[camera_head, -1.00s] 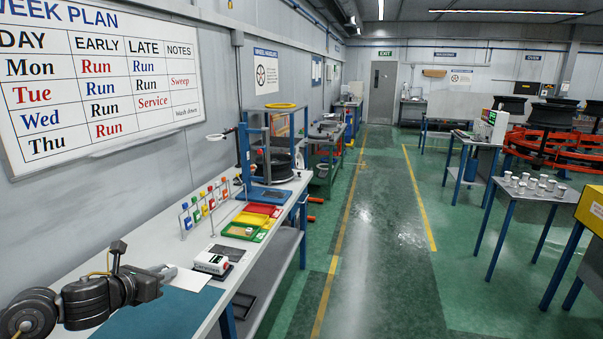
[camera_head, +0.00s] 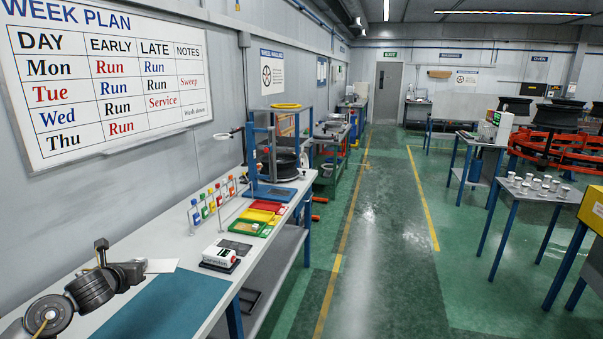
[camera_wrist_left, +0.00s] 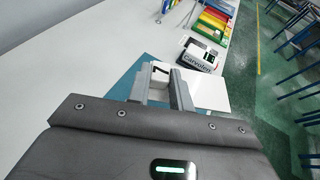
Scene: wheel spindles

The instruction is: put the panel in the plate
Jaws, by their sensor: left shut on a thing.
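A thin white panel (camera_head: 161,265) is at the tip of my left gripper (camera_head: 138,267), above the near part of the bench. In the left wrist view, the fingers of my left gripper (camera_wrist_left: 162,82) are shut on the white panel (camera_wrist_left: 208,90), which sticks out to the right of them. The blue mat (camera_head: 165,306) lies below and to the right. A dark flat plate (camera_head: 234,246) lies on the bench behind the white labelled device; I cannot tell for certain that it is the task's plate. My right gripper is not in view.
The white device (camera_head: 219,257) stands near the bench's right edge. Green, yellow and red trays (camera_head: 251,227) lie farther back, beside a row of coloured bottles (camera_head: 211,201). A blue frame (camera_head: 272,150) stands beyond. The bench between the panel and the bottles is clear.

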